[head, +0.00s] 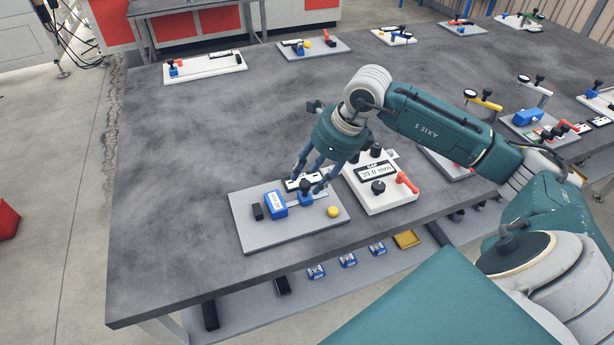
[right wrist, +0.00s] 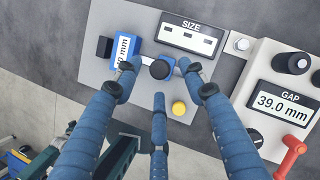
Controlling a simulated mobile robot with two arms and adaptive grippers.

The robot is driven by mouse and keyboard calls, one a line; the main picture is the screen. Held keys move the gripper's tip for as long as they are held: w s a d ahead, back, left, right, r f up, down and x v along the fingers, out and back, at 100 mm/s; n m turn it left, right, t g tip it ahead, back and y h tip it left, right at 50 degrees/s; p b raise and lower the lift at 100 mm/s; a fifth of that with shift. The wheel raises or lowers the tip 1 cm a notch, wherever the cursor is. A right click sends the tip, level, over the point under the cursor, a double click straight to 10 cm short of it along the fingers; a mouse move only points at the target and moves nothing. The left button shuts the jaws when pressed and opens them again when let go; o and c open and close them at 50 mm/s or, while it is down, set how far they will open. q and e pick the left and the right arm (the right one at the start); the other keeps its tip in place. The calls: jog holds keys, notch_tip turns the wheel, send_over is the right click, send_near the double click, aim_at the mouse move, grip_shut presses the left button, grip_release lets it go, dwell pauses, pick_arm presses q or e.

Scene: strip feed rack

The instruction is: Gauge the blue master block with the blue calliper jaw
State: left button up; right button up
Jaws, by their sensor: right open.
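The blue master block (head: 276,206) sits on a grey base plate (head: 250,239); its white label reads "mm" in the right wrist view (right wrist: 122,48). A black stop (head: 258,211) stands just left of it. The blue calliper jaw (head: 305,199) with its round black knob (right wrist: 160,69) stands right of the block, with a small gap between them. My right gripper (head: 312,187) is open, pointing down, its fingers spread around the knob; contact cannot be told. The SIZE display (right wrist: 188,35) behind the jaw shows dashes. My left gripper is not in view.
A yellow ball (head: 333,211) is on the plate, right of the jaw. A white GAP box (head: 378,197) reading 39.0 mm, with black knobs and a red lever (head: 407,182), stands close on the right. The table left of the plate is clear. Other fixtures stand at the back and right.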

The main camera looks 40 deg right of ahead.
jog(key=shift+x, duration=1.4)
grip_shut()
jog(key=a, duration=0.2)
jog(key=w+a+b, duration=0.1)
jog(key=a, duration=0.3)
jog(key=shift+w+a+r, duration=0.1)
jog(key=shift+w+r, duration=0.1)
jog(key=shift+w, duration=0.1)
jog(key=shift+c, duration=0.2)
grip_release()
jog(key=shift+o, duration=0.2)
jog(key=shift+f, duration=0.1)
